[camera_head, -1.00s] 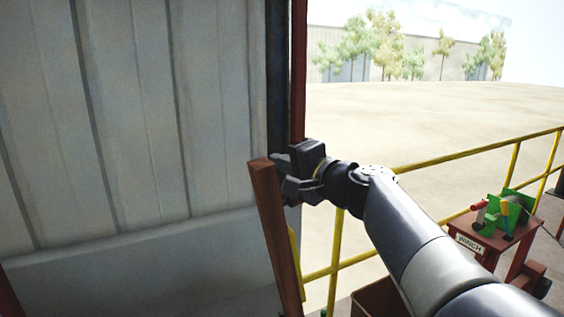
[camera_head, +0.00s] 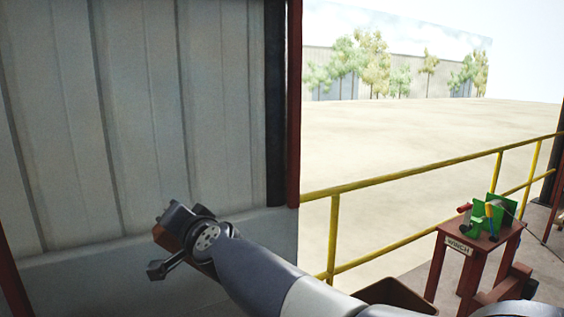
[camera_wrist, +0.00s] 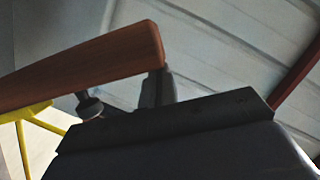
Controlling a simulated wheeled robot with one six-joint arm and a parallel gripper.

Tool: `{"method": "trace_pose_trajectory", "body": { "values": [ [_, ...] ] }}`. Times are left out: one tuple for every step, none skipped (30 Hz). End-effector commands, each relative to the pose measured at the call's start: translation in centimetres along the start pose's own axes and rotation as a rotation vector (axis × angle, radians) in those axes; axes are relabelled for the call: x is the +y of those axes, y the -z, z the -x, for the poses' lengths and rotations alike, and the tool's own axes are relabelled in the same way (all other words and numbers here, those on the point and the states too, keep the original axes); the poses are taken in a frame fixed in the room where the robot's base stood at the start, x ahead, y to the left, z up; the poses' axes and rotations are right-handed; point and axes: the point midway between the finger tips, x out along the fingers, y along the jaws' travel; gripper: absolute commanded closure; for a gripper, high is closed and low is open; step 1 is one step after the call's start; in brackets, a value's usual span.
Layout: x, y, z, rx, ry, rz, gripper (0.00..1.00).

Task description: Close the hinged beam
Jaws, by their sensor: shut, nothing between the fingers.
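The hinged beam (camera_wrist: 85,72) is a reddish-brown bar with a square-cut end. In the wrist view it runs in from the left edge, with its end just above a dark finger of my gripper (camera_wrist: 155,88). In the head view only a short brown piece of the beam (camera_head: 166,238) shows beside my gripper (camera_head: 172,214); the rest is hidden behind my arm. My gripper is shut with nothing in it, close to the beam's end. I cannot tell whether they touch. The beam's hinge is out of sight.
A grey panelled wall (camera_head: 140,110) stands behind the gripper, ending at a dark red post (camera_head: 294,110). A yellow railing (camera_head: 400,177) runs to the right. A winch (camera_head: 490,215) on a brown stand is at the right, beyond my arm.

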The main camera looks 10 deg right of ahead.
Motion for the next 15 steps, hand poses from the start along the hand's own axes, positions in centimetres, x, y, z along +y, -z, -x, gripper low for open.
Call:
{"method": "trace_pose_trajectory", "body": {
  "values": [
    [-0.5, -2.1, -0.5, -0.012, -0.007, 0.036, 1.00],
    [-0.6, -3.1, -0.7, -0.011, -0.012, 0.056, 1.00],
    [-0.6, -4.5, -1.1, -0.012, -0.019, 0.084, 1.00],
    [-0.6, -5.5, -1.3, -0.012, -0.025, 0.104, 1.00],
    [-0.6, -6.5, -1.6, -0.012, -0.030, 0.125, 1.00],
    [-0.5, -8.0, -1.9, -0.011, -0.037, 0.153, 1.00],
    [-0.4, -9.1, -2.2, -0.012, -0.041, 0.174, 1.00],
    [-0.3, -10.1, -2.4, -0.011, -0.045, 0.195, 1.00],
    [0.0, -11.5, -2.8, -0.011, -0.052, 0.222, 1.00],
    [0.2, -12.6, -3.0, -0.012, -0.058, 0.243, 1.00],
    [0.4, -13.6, -3.3, -0.011, -0.063, 0.264, 1.00],
    [0.7, -15.0, -3.6, -0.010, -0.069, 0.291, 1.00],
    [1.0, -16.1, -3.9, -0.010, -0.074, 0.312, 1.00],
    [1.3, -17.1, -4.2, -0.009, -0.079, 0.333, 1.00],
    [1.8, -18.5, -4.5, -0.009, -0.085, 0.360, 1.00]
  ]
}}
